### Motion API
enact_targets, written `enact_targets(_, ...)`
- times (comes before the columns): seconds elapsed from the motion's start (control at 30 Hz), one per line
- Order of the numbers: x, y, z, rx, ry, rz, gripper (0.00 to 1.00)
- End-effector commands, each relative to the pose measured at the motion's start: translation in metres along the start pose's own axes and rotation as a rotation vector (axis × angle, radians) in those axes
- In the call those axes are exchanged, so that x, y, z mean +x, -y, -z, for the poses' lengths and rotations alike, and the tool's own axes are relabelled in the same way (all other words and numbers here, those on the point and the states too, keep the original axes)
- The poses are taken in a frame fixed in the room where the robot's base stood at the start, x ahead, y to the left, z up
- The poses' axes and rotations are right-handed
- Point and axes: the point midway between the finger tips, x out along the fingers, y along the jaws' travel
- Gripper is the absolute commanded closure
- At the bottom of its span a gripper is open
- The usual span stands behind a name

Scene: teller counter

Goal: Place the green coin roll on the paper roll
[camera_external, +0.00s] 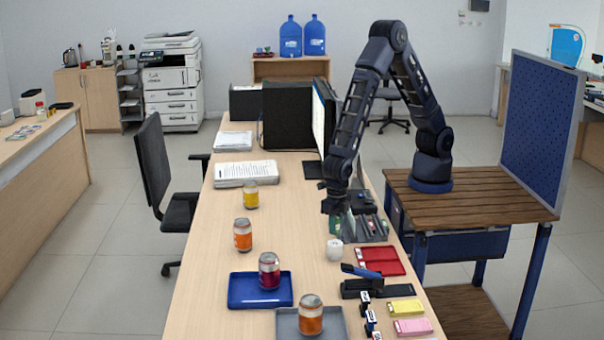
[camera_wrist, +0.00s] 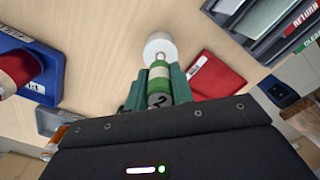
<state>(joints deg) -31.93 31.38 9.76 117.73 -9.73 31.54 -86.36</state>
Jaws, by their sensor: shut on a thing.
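The green coin roll (camera_wrist: 158,88), with a pale band and a dark end, stands between the two fingers of my gripper (camera_wrist: 158,92) in the wrist view. My gripper is shut on it. In the external view my gripper (camera_external: 336,207) points down over the counter, with the green coin roll (camera_external: 336,224) partly hidden beneath it. The white paper roll (camera_external: 334,250) stands on the counter just in front of the coin roll in that view. In the wrist view the paper roll (camera_wrist: 161,43) lies just beyond the coin roll, which overlaps its near edge. Whether they touch, I cannot tell.
A dark sorting tray (camera_external: 373,228) is right of my gripper, and a red tray (camera_external: 391,262) is right of the paper roll. A stapler (camera_external: 366,285) and a blue tray (camera_external: 245,292) bearing a can (camera_external: 269,271) are nearer.

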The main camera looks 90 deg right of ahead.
Motion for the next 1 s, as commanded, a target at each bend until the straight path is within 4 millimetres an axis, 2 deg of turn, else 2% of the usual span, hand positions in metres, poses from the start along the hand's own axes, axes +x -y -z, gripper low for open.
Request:
enact_targets(0.23, 0.033, 0.001, 0.001, -0.002, 0.0, 0.003, 1.0)
enact_targets(0.67, 0.039, 0.0, 0.0, 0.0, 0.0, 0.001, 1.0)
enact_targets(0.7, 0.039, 0.0, 0.0, 0.0, 0.0, 0.001, 0.71)
enact_targets(0.77, 0.039, 0.0, 0.0, 0.0, 0.0, 0.001, 0.59)
enact_targets(0.8, 0.039, 0.0, 0.0, 0.0, 0.0, 0.001, 0.55)
enact_targets(1.0, 0.039, 0.0, 0.0, 0.0, 0.0, 0.001, 0.55)
